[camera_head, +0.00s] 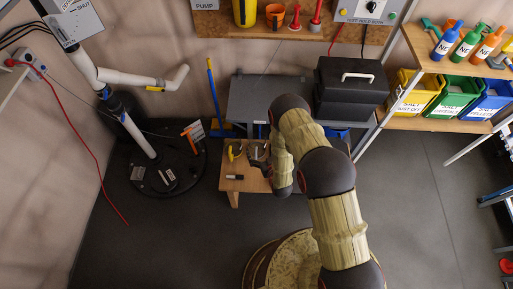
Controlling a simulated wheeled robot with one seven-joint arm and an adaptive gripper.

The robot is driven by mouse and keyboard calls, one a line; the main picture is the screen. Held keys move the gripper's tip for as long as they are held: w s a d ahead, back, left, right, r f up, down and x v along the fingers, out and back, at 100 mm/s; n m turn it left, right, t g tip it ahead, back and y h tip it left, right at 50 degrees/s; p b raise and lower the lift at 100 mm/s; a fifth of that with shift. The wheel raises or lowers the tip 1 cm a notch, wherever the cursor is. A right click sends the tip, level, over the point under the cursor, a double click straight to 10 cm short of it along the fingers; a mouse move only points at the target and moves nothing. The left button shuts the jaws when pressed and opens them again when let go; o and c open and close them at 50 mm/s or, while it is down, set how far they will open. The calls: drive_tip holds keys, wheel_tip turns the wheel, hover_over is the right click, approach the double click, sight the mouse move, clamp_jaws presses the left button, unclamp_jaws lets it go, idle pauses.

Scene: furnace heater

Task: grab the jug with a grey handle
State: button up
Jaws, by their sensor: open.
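A low wooden table (230,186) stands near the middle of the view. A small yellow and grey item (235,151) is on its back left part; it is too small to tell whether this is the jug with the grey handle. No other thing in view shows clearly as that jug. My gripper (259,155) is over the right part of the table, just right of the yellow and grey item. It is open, and its fingers are small and partly hidden by my arm. My arm hides the table's right side.
A small dark item (235,177) lies on the table's front. A black toolbox (351,88) sits on the grey bench (262,100) behind. Yellow, green and blue bins (461,97) stand on the right shelf. A round black base with pipes (168,172) is at left.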

drive_tip(key=b+x, duration=0.2)
drive_tip(key=x, duration=0.5)
drive_tip(key=shift+w+f, duration=0.2)
drive_tip(key=shift+w, duration=0.05)
drive_tip(key=c, duration=0.3)
drive_tip(key=c, duration=1.4)
drive_tip(key=shift+o, duration=0.2)
